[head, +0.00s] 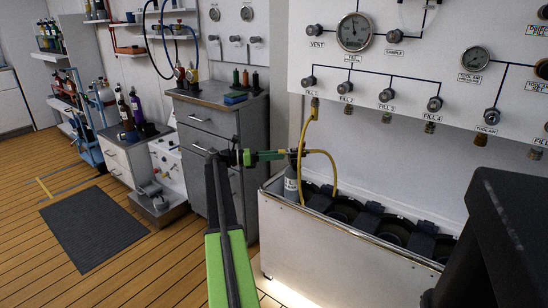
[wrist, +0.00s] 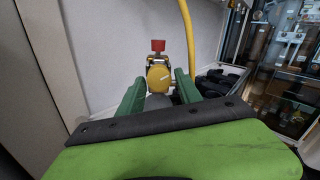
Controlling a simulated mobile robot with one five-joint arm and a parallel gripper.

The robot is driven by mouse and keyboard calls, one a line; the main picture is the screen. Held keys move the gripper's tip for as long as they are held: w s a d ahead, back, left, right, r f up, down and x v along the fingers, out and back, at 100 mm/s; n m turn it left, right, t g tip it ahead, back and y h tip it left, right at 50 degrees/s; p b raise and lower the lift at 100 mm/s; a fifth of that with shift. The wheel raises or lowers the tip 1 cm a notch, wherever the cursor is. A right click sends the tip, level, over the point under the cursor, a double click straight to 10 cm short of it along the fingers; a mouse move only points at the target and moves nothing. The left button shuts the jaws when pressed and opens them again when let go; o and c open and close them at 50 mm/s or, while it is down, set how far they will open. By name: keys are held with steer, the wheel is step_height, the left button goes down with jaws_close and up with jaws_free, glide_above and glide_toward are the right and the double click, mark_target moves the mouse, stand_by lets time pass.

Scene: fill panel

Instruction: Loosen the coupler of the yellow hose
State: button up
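The yellow hose (head: 329,166) hangs from the FILL 1 outlet on the white panel and loops beside a grey cylinder (head: 290,186) at the tub's left end. In the wrist view the hose (wrist: 188,35) runs down right of a round yellow coupler (wrist: 158,76) with a red knob (wrist: 158,46) above it. My gripper (head: 279,154) reaches the cylinder top from the left. In the wrist view its green fingers (wrist: 160,80) stand apart, one either side of the coupler, with small gaps showing. The coupler's underside is hidden, and I cannot tell whether a finger touches it.
The white tub (head: 340,262) below the panel holds several dark cylinder sockets. The white panel (head: 410,60) with gauges and knobs rises behind. A grey drawer cabinet (head: 205,125) stands to the left. A black block (head: 505,225) fills the lower right.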

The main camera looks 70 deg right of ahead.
steer(key=shift+o, duration=0.8)
steer(key=v, duration=1.7)
steer(key=shift+w, duration=0.15)
steer(key=shift+a, duration=0.1)
